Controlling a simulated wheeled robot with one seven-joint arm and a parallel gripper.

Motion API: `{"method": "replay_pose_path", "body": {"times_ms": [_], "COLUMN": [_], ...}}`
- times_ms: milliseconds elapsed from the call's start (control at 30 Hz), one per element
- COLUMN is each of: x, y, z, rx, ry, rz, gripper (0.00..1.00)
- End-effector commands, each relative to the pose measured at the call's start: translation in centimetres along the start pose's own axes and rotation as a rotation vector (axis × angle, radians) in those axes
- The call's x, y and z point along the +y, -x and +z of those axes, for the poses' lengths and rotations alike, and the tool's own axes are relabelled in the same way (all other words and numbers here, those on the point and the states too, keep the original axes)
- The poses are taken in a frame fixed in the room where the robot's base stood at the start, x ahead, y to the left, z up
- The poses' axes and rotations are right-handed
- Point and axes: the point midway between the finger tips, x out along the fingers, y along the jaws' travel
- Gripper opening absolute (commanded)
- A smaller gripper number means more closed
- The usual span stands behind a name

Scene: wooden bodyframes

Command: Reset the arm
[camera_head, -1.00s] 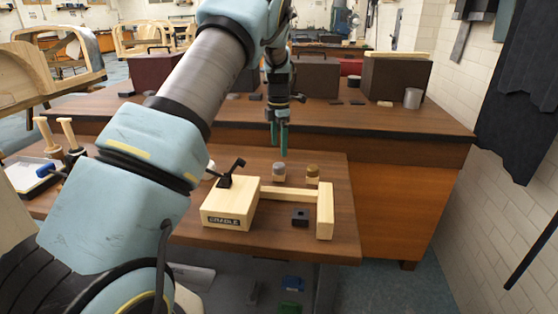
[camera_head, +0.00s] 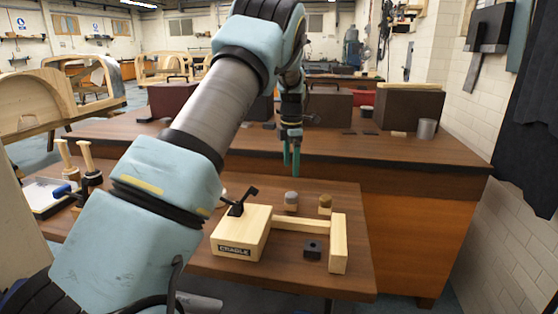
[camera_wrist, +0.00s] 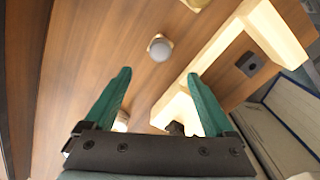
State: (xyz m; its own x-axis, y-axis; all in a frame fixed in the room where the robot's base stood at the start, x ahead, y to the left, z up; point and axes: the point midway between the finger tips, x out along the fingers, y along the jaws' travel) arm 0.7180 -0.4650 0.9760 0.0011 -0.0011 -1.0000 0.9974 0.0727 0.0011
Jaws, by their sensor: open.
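My gripper (camera_head: 291,157) has two green fingers and hangs pointing down above the back of the near table. In the wrist view my gripper (camera_wrist: 157,98) shows its fingers spread apart, open, with nothing between them. A wooden cradle (camera_head: 243,238) with a black clamp lever stands on the table below and to the left of the fingers. Its wooden rail and end block (camera_head: 338,243) extend to the right. The fingers are apart from all of these. My arm hides part of the left side of the table.
Two small knobbed pieces, one grey-topped (camera_head: 291,201) and one brown-topped (camera_head: 325,204), stand behind the rail. A black block (camera_head: 312,250) lies in front of it. Wooden-handled tools (camera_head: 88,163) stand at the left. A longer bench (camera_head: 400,150) with boxes is behind.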

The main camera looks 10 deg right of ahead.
Motion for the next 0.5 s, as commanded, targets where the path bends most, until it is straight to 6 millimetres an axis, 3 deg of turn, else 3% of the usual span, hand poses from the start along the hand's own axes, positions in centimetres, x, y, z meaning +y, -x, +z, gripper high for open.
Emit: {"method": "replay_pose_path", "body": {"times_ms": [133, 267, 367, 500], "x": [0.1, -1.1, -3.0, -6.8], "y": [1.1, 2.2, 2.9, 3.5], "z": [-4.3, -10.6, -14.9, -20.8], "rx": [-0.016, -0.030, -0.031, -0.012], "ry": [-0.120, -0.350, -0.547, -0.844], "rz": [0.013, 0.043, 0.073, 0.120], "gripper": [0.89, 0.89, 0.89, 0.89]}}
